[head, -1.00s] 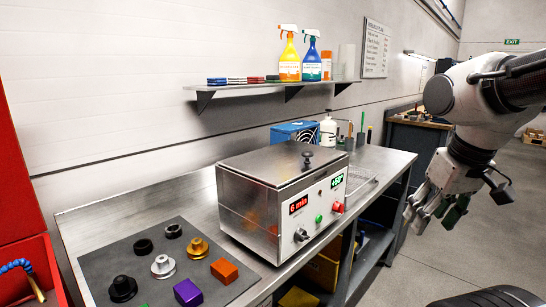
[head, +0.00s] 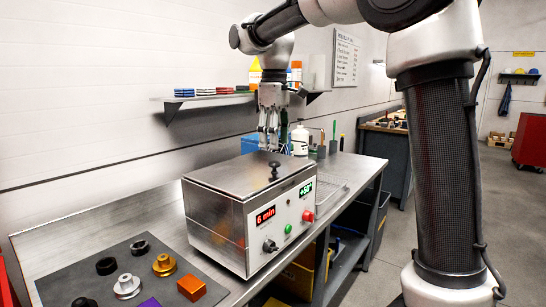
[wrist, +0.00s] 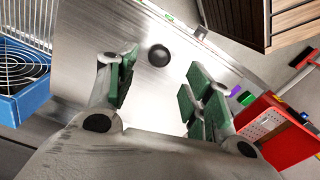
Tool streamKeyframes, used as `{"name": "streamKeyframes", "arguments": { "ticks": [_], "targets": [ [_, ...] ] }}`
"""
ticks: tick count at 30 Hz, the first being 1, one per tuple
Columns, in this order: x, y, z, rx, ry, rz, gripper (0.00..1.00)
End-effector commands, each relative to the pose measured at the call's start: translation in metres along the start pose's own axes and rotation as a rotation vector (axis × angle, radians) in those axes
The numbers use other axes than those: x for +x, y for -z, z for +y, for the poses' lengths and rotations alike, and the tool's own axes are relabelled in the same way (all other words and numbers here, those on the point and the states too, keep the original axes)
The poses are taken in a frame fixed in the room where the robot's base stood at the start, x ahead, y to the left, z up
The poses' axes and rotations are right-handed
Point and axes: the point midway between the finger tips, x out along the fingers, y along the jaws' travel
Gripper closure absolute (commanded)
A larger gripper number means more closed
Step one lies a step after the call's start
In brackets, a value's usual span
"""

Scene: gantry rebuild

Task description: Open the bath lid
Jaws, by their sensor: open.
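The bath is a steel box (head: 215,225) on the bench, with red and green displays on its front. Its flat steel lid (head: 235,180) is closed, with a black knob (head: 274,169) on top. My gripper (head: 268,147) is open and empty, pointing down above the lid, a little behind and above the knob in the head view. In the wrist view the knob (wrist: 158,55) shows beyond the gap between the open green-padded fingers (wrist: 160,82), apart from both.
A blue fan unit (wrist: 22,85) and a white bottle (head: 300,140) stand behind the bath. A shelf (head: 210,97) hangs above on the wall. A grey mat (head: 60,287) with several knobs and blocks lies left of the bath.

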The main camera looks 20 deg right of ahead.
Motion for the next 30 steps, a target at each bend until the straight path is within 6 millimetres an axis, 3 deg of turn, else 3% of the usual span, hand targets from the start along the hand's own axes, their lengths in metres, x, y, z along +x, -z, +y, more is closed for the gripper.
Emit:
{"name": "streamKeyframes", "arguments": {
  "ticks": [3,9,19,20,28,30],
  "targets": [
    [0.022,-0.001,0.0,0.002,0.002,-0.002,0.49],
    [0.047,0.0,0.0,0.003,0.0,0.001,0.49],
    [0.053,0.0,0.0,0.004,-0.001,0.003,0.49],
    [0.053,0.0,0.0,0.004,-0.001,0.003,0.51],
    [0.053,0.0,0.0,0.004,-0.001,0.003,1.0],
    [0.053,0.0,0.0,0.004,-0.001,0.003,1.0]
  ]
}}
